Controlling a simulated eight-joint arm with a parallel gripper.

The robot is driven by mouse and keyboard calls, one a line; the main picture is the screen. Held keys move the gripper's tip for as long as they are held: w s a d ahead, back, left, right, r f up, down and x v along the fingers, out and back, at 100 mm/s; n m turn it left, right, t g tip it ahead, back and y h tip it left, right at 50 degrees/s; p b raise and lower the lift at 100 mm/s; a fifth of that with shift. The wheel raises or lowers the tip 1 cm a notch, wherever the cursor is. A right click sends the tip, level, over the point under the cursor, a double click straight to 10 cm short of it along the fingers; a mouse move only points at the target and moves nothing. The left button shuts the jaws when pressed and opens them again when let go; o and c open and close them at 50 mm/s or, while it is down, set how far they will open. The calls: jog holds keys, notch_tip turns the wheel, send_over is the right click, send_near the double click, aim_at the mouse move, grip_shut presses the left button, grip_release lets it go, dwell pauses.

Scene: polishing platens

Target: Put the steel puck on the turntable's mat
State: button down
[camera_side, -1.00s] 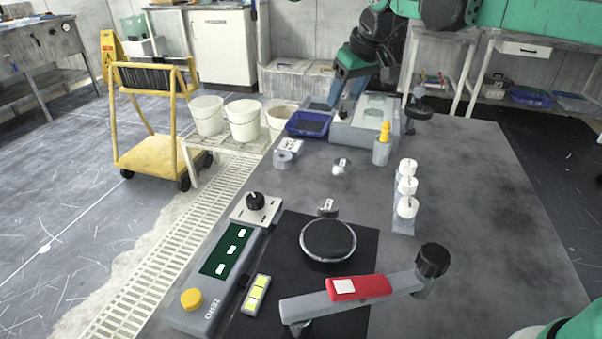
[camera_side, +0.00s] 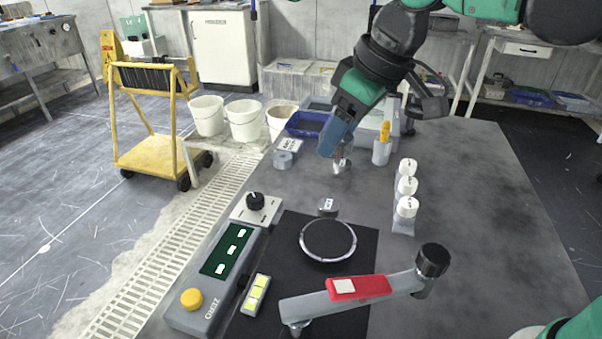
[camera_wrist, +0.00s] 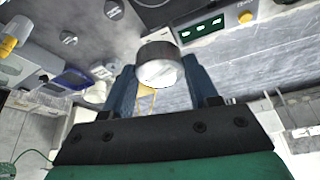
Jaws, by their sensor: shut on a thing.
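My gripper (camera_side: 338,158) is shut on the steel puck (camera_side: 342,168), a small shiny cylinder, at the table's middle in the side view. In the wrist view the puck (camera_wrist: 160,64) sits between the two blue fingers of my gripper (camera_wrist: 166,82). I cannot tell whether it touches the table. The turntable's mat (camera_side: 328,240) is a dark round disc with a silver rim, nearer the side camera than my gripper. Its top is empty.
A control box (camera_side: 232,250) lies left, and a grey arm with a red block (camera_side: 360,288) lies in front. White-capped pieces (camera_side: 407,187) stand right. A blue tray (camera_side: 306,124) is behind.

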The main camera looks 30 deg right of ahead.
aim_at(324, 235)
notch_tip(324, 235, down, 16)
jog(key=shift+r, duration=0.1)
dwell(0.5)
jog(key=shift+c, duration=1.2)
grip_release()
jog(key=v, duration=1.2)
jog(key=d+f+m+t, duration=0.1)
jog(key=d+m, duration=0.1)
jog(key=d, duration=0.1)
jog(key=s+d+f+m+t+h, duration=0.1)
jog(key=d+m, duration=0.1)
jog(key=d, duration=0.1)
jog(key=d+f+m+t+h, duration=0.1)
jog(key=d, duration=0.2)
jog(key=shift+s+d+m, duration=0.25)
jog(key=shift+d+m, duration=0.1)
jog(key=shift+m, duration=0.05)
